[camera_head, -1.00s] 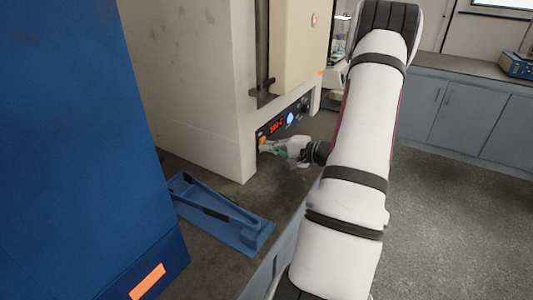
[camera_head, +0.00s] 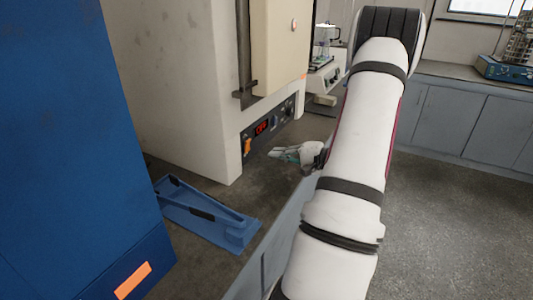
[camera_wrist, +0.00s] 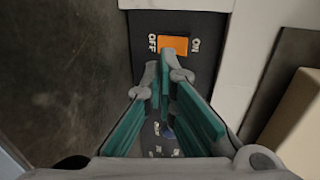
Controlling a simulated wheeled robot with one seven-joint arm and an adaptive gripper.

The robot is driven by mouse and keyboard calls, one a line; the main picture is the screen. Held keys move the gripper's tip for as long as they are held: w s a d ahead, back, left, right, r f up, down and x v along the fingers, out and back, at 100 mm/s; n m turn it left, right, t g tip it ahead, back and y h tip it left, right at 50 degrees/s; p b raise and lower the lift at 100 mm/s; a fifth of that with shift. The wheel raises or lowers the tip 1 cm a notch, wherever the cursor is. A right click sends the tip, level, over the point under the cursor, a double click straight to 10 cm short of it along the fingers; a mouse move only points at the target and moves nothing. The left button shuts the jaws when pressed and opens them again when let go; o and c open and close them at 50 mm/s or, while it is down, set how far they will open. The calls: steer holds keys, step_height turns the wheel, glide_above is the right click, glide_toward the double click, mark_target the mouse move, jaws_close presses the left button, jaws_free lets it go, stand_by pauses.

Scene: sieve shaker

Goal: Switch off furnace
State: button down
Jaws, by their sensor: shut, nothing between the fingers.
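The furnace (camera_head: 185,80) is a large pale box on the bench. Its dark lower control panel (camera_head: 285,113) carries a small red-lit display (camera_head: 261,127), several knobs and an orange switch (camera_head: 248,146) at the left end. The display's characters are too small to read surely. In the wrist view the orange switch (camera_wrist: 173,44) lies between the printed words OFF and ON; which way it is tipped I cannot tell. My gripper (camera_head: 271,153) is shut and empty, in front of the panel and apart from it. Its teal-padded fingertips (camera_wrist: 160,62) appear just below the switch in the wrist view.
A blue bracket-like tray (camera_head: 207,217) lies on the bench in front of the furnace. A tall blue cabinet (camera_head: 75,130) fills the left side. A balance-like device (camera_head: 322,78) stands beyond the furnace. Grey floor (camera_head: 455,225) lies open at the right.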

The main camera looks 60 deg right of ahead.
steer(key=shift+f+v, duration=0.15)
steer(key=shift+v, duration=1.15)
steer(key=shift+f+v, duration=0.1)
steer(key=shift+v, duration=1.15)
